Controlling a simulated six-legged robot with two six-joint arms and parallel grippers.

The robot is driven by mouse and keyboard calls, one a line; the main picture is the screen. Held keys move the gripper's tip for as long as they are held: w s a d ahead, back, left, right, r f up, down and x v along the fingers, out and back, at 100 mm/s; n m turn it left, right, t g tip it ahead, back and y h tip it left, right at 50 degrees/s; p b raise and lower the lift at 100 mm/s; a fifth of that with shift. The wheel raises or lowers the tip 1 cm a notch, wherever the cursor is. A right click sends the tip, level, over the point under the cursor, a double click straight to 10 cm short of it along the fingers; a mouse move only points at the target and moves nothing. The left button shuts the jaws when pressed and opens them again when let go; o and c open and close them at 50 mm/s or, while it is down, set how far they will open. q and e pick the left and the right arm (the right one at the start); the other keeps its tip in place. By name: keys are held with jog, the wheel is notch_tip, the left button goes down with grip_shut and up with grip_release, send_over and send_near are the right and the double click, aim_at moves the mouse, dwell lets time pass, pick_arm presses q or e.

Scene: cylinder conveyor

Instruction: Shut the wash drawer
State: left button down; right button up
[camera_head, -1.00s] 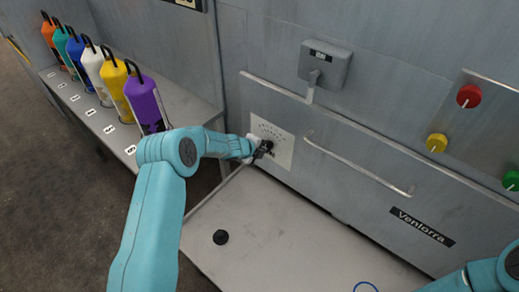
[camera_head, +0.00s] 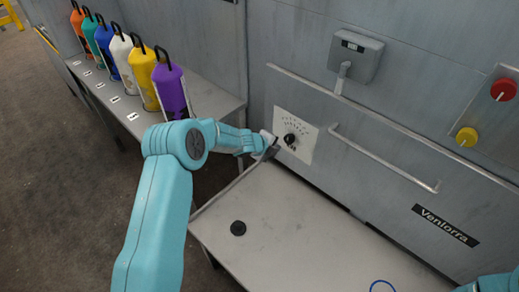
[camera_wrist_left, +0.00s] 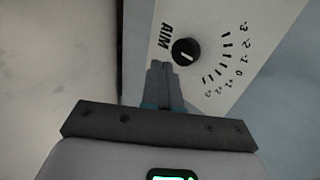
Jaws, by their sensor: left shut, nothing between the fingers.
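The grey front panel (camera_head: 370,200) has a bar handle (camera_head: 385,158) and a "Venlorra" label. I cannot tell for sure whether this panel is the wash drawer, or how far any drawer stands out. A white dial plate (camera_head: 305,147) with a black knob (camera_head: 290,139) is at its left; the plate, marked AIM, also shows in the left wrist view (camera_wrist_left: 215,60). My left gripper (camera_head: 274,146) is shut and empty, just left of the knob. Its closed fingertips (camera_wrist_left: 160,66) are close to the knob. My right gripper is out of view.
Several coloured bottles (camera_head: 143,75) stand on a shelf at the left. A grey table top (camera_head: 290,225) below the panel carries a black round piece (camera_head: 238,228) and a blue ring (camera_head: 382,287). A grey box (camera_head: 355,57) and red (camera_head: 503,89) and yellow (camera_head: 466,137) knobs are above.

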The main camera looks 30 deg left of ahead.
pick_arm(q)
jog(key=b+v, duration=0.1)
jog(key=v, duration=0.7)
jog(key=s+d+f+n+g+h, duration=0.2)
jog(key=s+d+f+n+g, duration=0.2)
jog(key=s+d+f, duration=0.9)
jog(key=s+d+f+n+g, duration=0.1)
jog(key=s+f+n+g, duration=0.1)
jog(key=s+n, duration=0.7)
jog(key=s+d+f+n+g, duration=0.2)
jog(key=s+f+n, duration=0.1)
jog(key=s+n, duration=0.7)
jog(key=shift+s+d+g, duration=0.2)
jog(key=shift+s+g, duration=0.1)
jog(key=shift+s, duration=0.75)
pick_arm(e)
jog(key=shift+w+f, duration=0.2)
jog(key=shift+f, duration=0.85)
